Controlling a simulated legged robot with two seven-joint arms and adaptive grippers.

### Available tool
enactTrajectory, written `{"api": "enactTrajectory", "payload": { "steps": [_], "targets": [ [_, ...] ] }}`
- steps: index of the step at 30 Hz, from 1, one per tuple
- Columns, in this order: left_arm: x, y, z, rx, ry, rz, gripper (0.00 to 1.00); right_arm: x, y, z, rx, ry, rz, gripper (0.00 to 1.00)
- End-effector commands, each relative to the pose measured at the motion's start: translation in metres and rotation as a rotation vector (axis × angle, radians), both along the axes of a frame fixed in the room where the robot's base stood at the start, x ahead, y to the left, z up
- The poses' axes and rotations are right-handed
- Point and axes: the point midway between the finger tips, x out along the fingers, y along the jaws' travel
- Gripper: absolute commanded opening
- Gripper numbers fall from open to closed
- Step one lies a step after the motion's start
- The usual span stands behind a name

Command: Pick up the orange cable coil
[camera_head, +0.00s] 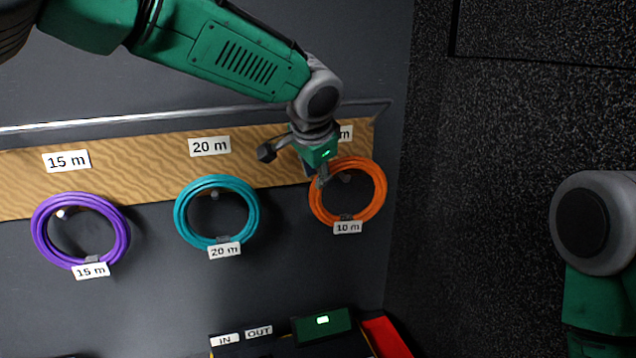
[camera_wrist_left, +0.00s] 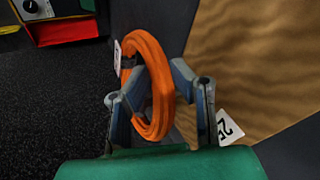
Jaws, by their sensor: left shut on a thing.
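The orange cable coil (camera_head: 376,195) hangs at the right end of the wooden board, with a white "10 m" tag at its bottom. My left gripper (camera_head: 318,181) is at the coil's upper left side, shut on its cable. In the left wrist view the orange coil (camera_wrist_left: 157,85) passes between the two fingers of the left gripper (camera_wrist_left: 155,98). The coil's peg shows inside its loop in the head view. My right gripper is out of view; only part of my right arm shows at the right edge.
A teal coil (camera_head: 182,213) and a purple coil (camera_head: 40,228) hang to the left on the wooden board (camera_head: 120,150). A metal rail (camera_head: 120,122) runs above. A dark speckled wall (camera_head: 500,130) stands right of the orange coil. A red bin (camera_head: 386,338) and green box (camera_head: 322,327) are below.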

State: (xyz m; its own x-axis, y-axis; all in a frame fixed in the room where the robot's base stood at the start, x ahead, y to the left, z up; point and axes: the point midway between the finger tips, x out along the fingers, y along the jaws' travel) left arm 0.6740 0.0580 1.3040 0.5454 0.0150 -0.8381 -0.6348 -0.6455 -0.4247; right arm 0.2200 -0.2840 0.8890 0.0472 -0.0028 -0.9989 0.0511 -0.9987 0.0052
Motion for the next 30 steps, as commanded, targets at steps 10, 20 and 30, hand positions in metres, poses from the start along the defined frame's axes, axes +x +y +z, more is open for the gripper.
{"api": "enactTrajectory", "payload": {
  "steps": [10, 20, 30],
  "targets": [
    [-0.062, -0.001, 0.034, -0.001, -0.008, 0.002, 0.0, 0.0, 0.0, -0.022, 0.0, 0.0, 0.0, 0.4],
    [-0.108, -0.003, 0.059, -0.002, -0.004, 0.002, 0.0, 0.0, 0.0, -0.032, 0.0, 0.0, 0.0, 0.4],
    [-0.116, -0.002, 0.064, -0.003, -0.004, 0.003, 0.0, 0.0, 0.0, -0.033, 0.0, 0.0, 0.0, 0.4]
  ]
}}
